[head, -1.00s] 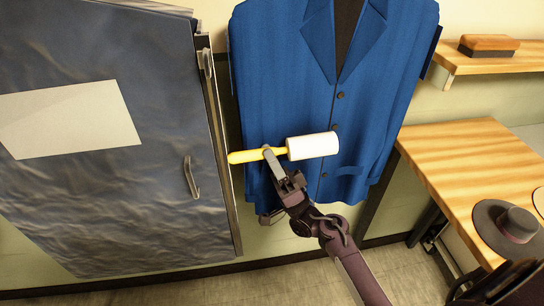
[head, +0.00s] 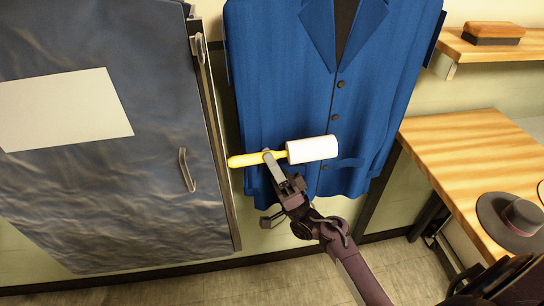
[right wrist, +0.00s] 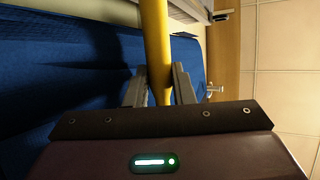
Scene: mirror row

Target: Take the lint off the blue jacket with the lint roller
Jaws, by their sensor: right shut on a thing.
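The blue jacket (head: 290,95) hangs upright in the middle of the head view, with dark buttons down its front. My right gripper (head: 270,156) is shut on the yellow handle of the lint roller (head: 312,149). The white roller head points right, in front of the jacket's lower front; I cannot tell whether it touches the cloth. In the right wrist view the yellow handle (right wrist: 156,55) stands between the two fingers, with the blue jacket (right wrist: 60,80) beyond. I make out no lint on the jacket. My left gripper is not in view.
On the right, a wooden table (head: 460,145) holds a grey hat (head: 515,220). A brush (head: 494,34) lies on a wooden shelf (head: 480,53) above.

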